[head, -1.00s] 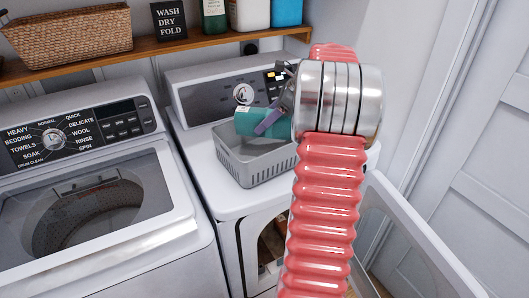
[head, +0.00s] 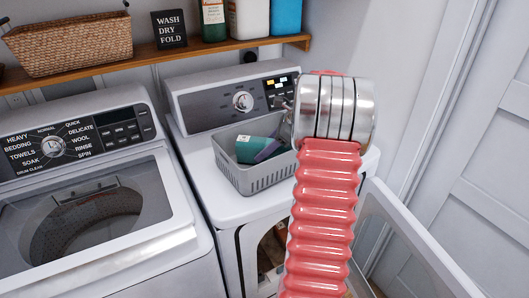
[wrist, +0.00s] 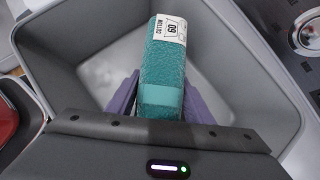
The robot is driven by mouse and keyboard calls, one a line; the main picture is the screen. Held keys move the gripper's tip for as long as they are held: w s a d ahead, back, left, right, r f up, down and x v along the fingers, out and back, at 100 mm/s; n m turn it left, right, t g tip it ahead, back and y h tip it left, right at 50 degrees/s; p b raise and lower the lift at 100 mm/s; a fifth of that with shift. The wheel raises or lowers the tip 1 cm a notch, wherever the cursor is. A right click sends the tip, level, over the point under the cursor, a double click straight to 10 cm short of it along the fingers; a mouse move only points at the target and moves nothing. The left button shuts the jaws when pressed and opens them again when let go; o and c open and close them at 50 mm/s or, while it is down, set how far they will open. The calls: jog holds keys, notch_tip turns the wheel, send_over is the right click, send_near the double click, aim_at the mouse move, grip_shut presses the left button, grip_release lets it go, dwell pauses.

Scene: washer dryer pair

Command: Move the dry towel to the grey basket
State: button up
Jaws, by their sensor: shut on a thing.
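The teal towel (head: 256,148), a roll with a white label at one end, is inside the grey basket (head: 262,180). The basket stands on top of the dryer at the right. In the wrist view the towel (wrist: 163,80) lies between the two purple fingers of my gripper (wrist: 165,98), which are shut on it. The basket's rim (wrist: 230,42) surrounds the towel and fingers in that view. In the head view my arm hides part of the basket's right side, and whether the towel touches the basket floor cannot be told.
The open-topped washer (head: 90,215) stands at the left. The dryer's front door (head: 415,245) hangs open at the right. A shelf (head: 150,52) above holds a wicker basket (head: 70,42), a sign (head: 169,29) and several bottles.

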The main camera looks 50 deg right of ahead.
jog(key=shift+f, duration=0.55)
jog(key=o, duration=1.3)
jog(key=shift+f, duration=0.1)
jog(key=shift+c, duration=0.2)
jog(key=v, duration=1.2)
jog(key=shift+a, duration=0.1)
